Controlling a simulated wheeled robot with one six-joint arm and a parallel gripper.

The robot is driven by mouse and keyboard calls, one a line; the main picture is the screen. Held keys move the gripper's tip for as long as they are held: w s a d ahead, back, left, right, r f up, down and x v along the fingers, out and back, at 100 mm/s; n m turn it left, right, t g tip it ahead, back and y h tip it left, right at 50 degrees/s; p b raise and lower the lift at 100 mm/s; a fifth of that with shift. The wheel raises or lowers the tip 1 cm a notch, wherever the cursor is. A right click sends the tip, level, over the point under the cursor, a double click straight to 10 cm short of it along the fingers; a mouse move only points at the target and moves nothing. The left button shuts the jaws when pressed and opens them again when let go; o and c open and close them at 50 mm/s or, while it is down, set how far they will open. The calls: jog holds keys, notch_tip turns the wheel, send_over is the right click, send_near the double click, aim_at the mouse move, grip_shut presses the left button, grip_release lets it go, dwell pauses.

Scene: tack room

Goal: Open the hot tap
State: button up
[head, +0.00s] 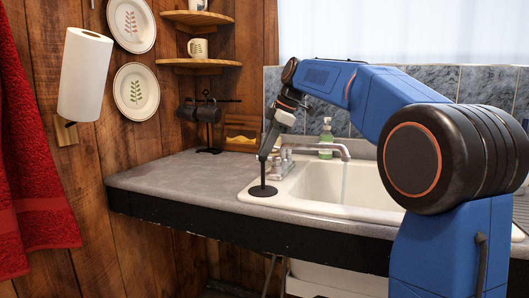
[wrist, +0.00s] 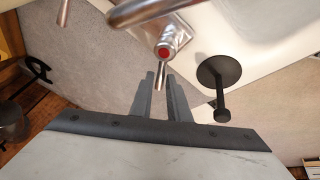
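The hot tap (wrist: 165,50) is a chrome handle with a red dot on top and a short lever pointing toward my gripper in the wrist view. In the head view the chrome faucet (head: 318,150) stands behind the sink, with a pale streak like water below its spout tip. My gripper (wrist: 160,76) points at the hot tap. Its two fingers are apart, with the lever end between their tips and no clear grip on it. In the head view my gripper (head: 264,152) is left of the faucet, and the contact there is too small to tell.
A black round-based stand (wrist: 218,72) is close to the right of my fingers; its base (head: 262,190) also shows at the sink's left rim. The white sink (head: 330,212) is to the right, with a green soap bottle (head: 326,138) behind. The grey counter (head: 170,180) is clear at left.

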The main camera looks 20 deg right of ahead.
jog(key=shift+o, duration=0.9)
jog(key=v, duration=1.7)
jog(key=shift+r, duration=0.2)
jog(key=shift+s+d, duration=0.1)
